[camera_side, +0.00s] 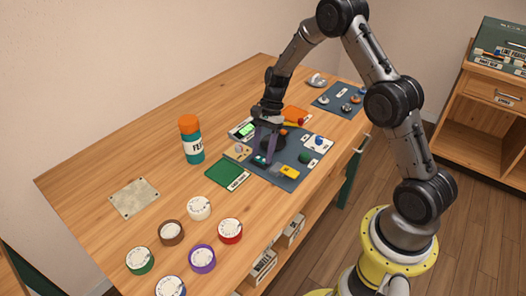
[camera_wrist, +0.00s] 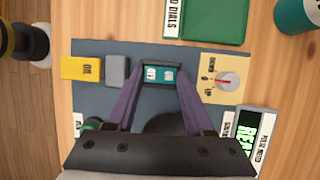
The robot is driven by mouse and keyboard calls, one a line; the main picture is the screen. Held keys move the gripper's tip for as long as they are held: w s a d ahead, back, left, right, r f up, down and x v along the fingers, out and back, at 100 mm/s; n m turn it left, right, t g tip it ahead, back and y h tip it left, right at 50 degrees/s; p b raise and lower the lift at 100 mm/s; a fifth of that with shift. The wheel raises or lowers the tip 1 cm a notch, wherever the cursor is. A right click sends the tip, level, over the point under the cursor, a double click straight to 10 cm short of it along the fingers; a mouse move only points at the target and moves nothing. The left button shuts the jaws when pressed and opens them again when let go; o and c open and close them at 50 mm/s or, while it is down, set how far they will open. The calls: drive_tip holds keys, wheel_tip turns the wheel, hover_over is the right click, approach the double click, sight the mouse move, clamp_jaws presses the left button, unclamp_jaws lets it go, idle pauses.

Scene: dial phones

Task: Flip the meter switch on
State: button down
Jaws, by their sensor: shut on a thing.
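The switch (camera_wrist: 161,75) is a small dark frame with a teal rocker marked OFF on the left and ON on the right in the wrist view. I cannot tell which side is pressed down. It sits on the dark blue-grey panel (camera_wrist: 100,103). My gripper (camera_wrist: 160,80) has one purple finger on each side of the switch and is shut on its housing. In the side view my gripper (camera_side: 266,157) reaches down to the panel's near left part and mostly hides the switch. A meter (camera_wrist: 252,137) with a lit green display stands at lower right in the wrist view.
Beside the switch are a grey block (camera_wrist: 116,70), a yellow block (camera_wrist: 80,68) and a cream knob plate (camera_wrist: 226,82). A green tray (camera_side: 227,172) lies near the panel. A teal bottle (camera_side: 192,146) stands left. Several coloured discs occupy the table's near end.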

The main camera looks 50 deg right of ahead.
drive_tip(key=shift+r, duration=0.1)
drive_tip(key=c, duration=0.6)
unclamp_jaws()
drive_tip(key=shift+o, duration=0.2)
drive_tip(key=v, duration=1.3)
drive_tip(key=shift+d+r, duration=0.15)
drive_tip(key=shift+r, duration=0.25)
